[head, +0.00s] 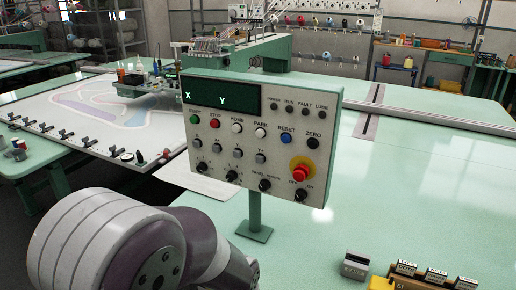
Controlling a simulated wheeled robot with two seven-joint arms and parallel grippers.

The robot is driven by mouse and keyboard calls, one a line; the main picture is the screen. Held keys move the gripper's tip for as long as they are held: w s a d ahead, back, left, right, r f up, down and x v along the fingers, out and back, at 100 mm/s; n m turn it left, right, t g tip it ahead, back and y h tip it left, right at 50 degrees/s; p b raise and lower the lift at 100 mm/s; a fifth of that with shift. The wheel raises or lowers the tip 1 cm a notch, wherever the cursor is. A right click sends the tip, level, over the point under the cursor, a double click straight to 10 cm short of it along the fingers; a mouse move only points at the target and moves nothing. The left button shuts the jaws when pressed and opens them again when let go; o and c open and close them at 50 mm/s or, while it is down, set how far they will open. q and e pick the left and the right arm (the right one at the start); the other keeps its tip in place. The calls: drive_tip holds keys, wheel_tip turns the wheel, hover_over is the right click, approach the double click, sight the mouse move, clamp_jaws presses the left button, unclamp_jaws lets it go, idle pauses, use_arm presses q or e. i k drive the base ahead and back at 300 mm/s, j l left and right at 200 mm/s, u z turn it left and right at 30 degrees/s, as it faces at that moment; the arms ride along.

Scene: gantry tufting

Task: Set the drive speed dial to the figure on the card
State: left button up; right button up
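The control panel (275,125) stands on a green post in the middle of the head view. Its lowest row has several black knobs: a left knob (201,167), a middle knob (231,176) and a right knob (265,184). Their labels are too small to read, so I cannot tell which is the drive speed dial or where it points. A pale sheet (205,186) lies partly hidden behind the panel; I cannot tell whether it is the card, and I see no figure on it. Neither gripper shows; only a thick arm link of mine fills the lower left.
A red emergency button (301,167) on a yellow ring sits at the panel's lower right. The dark display (222,97) shows X and Y. Small labelled blocks (404,268) stand at the front right. The green table (430,190) right of the panel is mostly clear.

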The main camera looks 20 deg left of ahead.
sight(202, 167)
drive_tip(key=u, duration=1.3)
drive_tip(key=i+l+z, duration=0.1)
drive_tip(key=l+z, duration=0.35)
drive_tip(key=i+l+z, duration=0.1)
drive_tip(key=l+z, duration=0.15)
drive_tip(key=z, duration=0.2)
drive_tip(key=i+l+z, duration=0.15)
drive_tip(key=z, duration=0.3)
drive_tip(key=l, duration=0.1)
